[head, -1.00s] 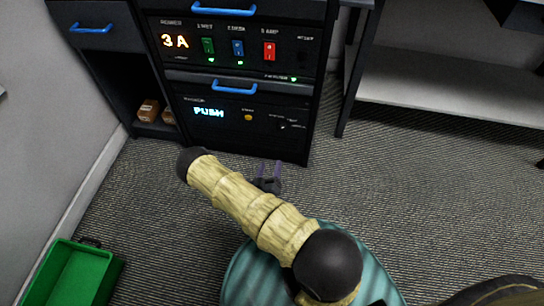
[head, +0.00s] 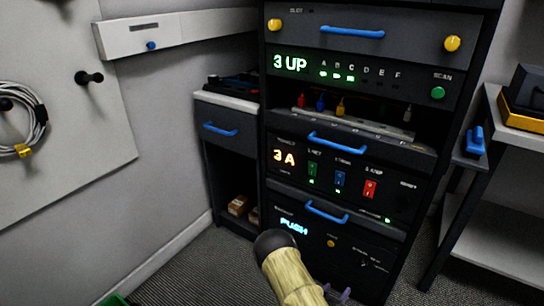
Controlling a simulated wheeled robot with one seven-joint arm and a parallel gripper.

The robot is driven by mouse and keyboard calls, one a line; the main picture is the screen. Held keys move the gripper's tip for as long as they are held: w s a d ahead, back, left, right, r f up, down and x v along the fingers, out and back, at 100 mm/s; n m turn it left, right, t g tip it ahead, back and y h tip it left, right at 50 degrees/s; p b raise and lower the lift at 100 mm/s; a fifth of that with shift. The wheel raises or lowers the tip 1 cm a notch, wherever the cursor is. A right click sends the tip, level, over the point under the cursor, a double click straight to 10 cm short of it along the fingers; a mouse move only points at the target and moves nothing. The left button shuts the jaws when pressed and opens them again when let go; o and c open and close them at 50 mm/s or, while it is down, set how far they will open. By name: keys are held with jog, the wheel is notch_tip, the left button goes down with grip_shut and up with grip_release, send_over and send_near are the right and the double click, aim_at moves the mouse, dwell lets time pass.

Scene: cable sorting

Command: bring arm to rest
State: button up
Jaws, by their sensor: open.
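My arm (head: 290,277), tan with a dark rounded joint, rises from the bottom edge in front of the rack's lowest panel. My gripper (head: 337,294) shows only in part beside the arm at the bottom edge. Its two purplish fingers stand apart with nothing seen between them. The rest of the gripper is hidden behind the arm or cut off by the frame.
A dark equipment rack (head: 350,90) with blue handles stands close ahead. A low cabinet (head: 226,142) adjoins it on the left, and a shelf unit (head: 498,235) stands right. A coiled cable (head: 38,118) hangs on the left wall board. Some carpet (head: 185,272) is clear at lower left.

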jog(key=a+r+g+y+p, duration=0.2)
jog(key=a+r+g+y, duration=0.15)
jog(key=r, duration=0.65)
jog(key=a+r+g+y+p, duration=0.15)
jog(key=a+r+y, duration=0.3)
jog(key=r, duration=0.55)
jog(key=s+d+r+n+g+y+p, duration=0.2)
jog(key=s+r+n+g+p, duration=0.15)
jog(key=s+r, duration=1.4)
notch_tip(320, 180, up, 37)
jog(key=p, duration=3.7)
jog(key=shift+w+a+g, duration=0.2)
jog(key=shift+w+g, duration=0.05)
jog(key=shift+g, duration=0.1)
jog(key=shift+f+m, duration=0.15)
jog(key=shift+m, duration=0.1)
jog(key=shift+w, duration=0.15)
